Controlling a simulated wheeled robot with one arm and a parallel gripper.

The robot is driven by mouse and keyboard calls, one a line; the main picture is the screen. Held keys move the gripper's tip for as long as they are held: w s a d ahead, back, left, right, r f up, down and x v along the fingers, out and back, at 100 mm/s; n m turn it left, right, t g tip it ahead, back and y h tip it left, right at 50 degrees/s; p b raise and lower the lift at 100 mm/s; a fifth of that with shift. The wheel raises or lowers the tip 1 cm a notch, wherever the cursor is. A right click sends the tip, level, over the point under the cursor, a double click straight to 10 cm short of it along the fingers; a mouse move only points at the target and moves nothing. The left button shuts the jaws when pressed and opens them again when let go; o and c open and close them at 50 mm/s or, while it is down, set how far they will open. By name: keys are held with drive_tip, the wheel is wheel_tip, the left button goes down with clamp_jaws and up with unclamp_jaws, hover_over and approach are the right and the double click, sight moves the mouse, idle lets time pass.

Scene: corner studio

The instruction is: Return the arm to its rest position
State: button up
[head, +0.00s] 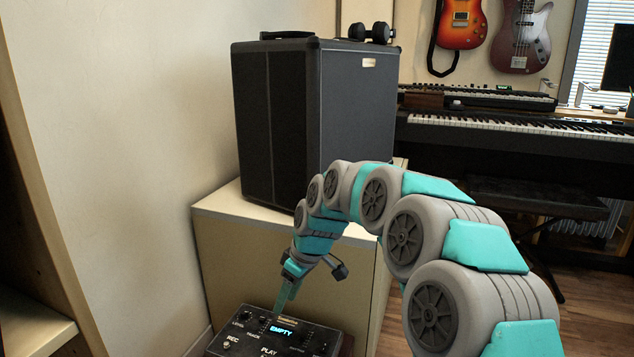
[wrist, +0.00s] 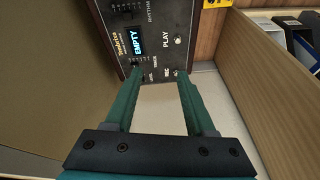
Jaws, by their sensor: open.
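My grey and teal arm reaches from the lower right of the head view over to a black pedal. My gripper (head: 284,300) points down at the pedal's back edge in the head view. In the wrist view my gripper (wrist: 160,82) has its two teal fingers apart with nothing between them. The black pedal (head: 262,338) has a lit screen reading EMPTY and labels REC and PLAY. The pedal also shows in the wrist view (wrist: 155,65), at and beyond the fingertips. I cannot tell whether a fingertip touches it.
A black amplifier (head: 275,120) stands on a cream cabinet (head: 290,260) behind my arm, with black dumbbell-shaped headphones or weights (head: 370,32) on top. A keyboard (head: 520,126) and a black bench (head: 540,198) are to the right. A wall (head: 120,110) closes off the left.

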drive_tip(key=s+d+r+m+h+p, duration=0.1)
drive_tip(key=s+d+r+m, duration=0.1)
drive_tip(key=s+d+r, duration=0.3)
drive_tip(key=s+d+m+g+p, duration=0.1)
drive_tip(key=s+d+p, duration=0.15)
drive_tip(key=s, duration=0.45)
drive_tip(key=s+d+r+m+h+p, duration=0.1)
drive_tip(key=s+d+r+m, duration=0.1)
drive_tip(key=s+d+r, duration=0.3)
drive_tip(key=s+d+m+h+p, duration=0.1)
drive_tip(key=s+d, duration=0.4)
drive_tip(key=s, duration=0.6)
drive_tip(key=s+d+f+m+g+h+p, duration=0.1)
drive_tip(key=s+d+m+p, duration=0.2)
drive_tip(key=s+m, duration=0.3)
drive_tip(key=s+d, duration=0.1)
drive_tip(key=s, duration=0.4)
drive_tip(key=shift+d+f+g, duration=0.15)
drive_tip(key=shift+d+g, duration=0.15)
drive_tip(key=shift+d, duration=0.05)
